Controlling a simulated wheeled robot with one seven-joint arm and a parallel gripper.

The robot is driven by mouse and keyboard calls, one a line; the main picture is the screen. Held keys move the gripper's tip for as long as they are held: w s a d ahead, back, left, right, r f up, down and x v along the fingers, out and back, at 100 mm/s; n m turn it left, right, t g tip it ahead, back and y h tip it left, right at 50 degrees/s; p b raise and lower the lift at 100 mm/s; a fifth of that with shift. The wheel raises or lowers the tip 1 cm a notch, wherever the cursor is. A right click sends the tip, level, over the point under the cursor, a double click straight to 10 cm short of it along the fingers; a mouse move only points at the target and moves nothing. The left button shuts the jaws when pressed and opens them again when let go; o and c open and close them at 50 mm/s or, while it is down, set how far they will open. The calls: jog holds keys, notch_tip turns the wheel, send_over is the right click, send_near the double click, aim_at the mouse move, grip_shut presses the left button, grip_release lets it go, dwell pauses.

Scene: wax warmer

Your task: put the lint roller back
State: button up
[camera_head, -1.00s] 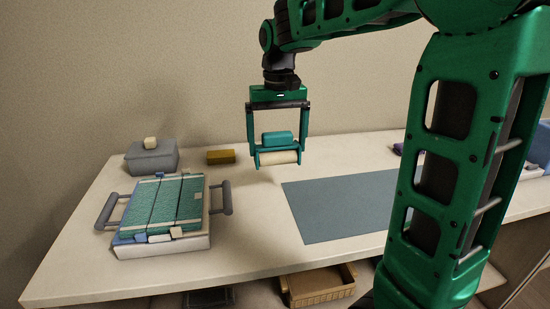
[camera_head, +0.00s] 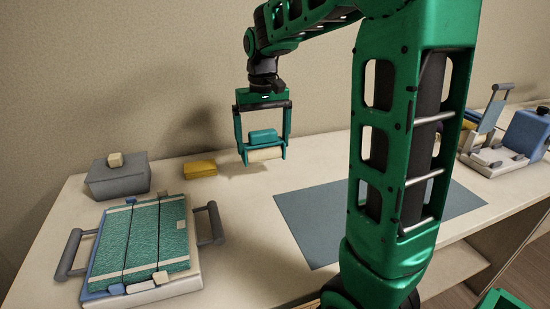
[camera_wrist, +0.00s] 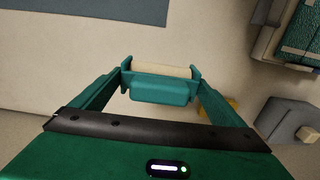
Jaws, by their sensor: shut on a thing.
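The lint roller (camera_head: 264,137) has a teal body and a cream roll, and is held above the table between the two fingers of my gripper (camera_head: 263,151). In the wrist view the lint roller (camera_wrist: 160,88) lies across the fingertips of my gripper (camera_wrist: 160,78), cream roll on the far side. My gripper is shut on it. Bare cream tabletop shows beneath and around it. I cannot tell the exact height above the table.
A tray (camera_head: 191,285) with grey side handles holds folded green cloth. Behind it are a lidded grey box (camera_head: 118,180) and a yellow block (camera_head: 199,169). A blue-grey mat (camera_head: 310,225) lies right of centre. Devices (camera_head: 500,145) stand at the far right.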

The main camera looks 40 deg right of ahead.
jog(key=shift+w+d+f, duration=0.1)
jog(key=shift+d+f, duration=0.8)
jog(key=shift+f, duration=0.3)
jog(key=shift+s+d+f, duration=0.1)
jog(key=shift+d+f, duration=0.8)
jog(key=shift+f, duration=0.25)
jog(key=shift+w+d+f, duration=0.1)
jog(key=shift+d+f, duration=0.8)
jog(key=shift+f, duration=0.3)
jog(key=shift+f, duration=0.15)
jog(key=o, duration=0.6)
notch_tip(320, 180, up, 12)
jog(key=shift+r, duration=0.1)
jog(key=s+a+f+m, duration=0.1)
jog(key=s+f, duration=0.3)
jog(key=s, duration=0.5)
jog(key=s+a+f+m, duration=0.1)
jog(key=s+f, duration=0.2)
jog(key=s, duration=0.7)
jog(key=s+a+f+m, duration=0.1)
jog(key=s+f, duration=0.3)
jog(key=s, duration=0.5)
jog(key=shift+s+f, duration=0.2)
jog(key=shift+f, duration=0.1)
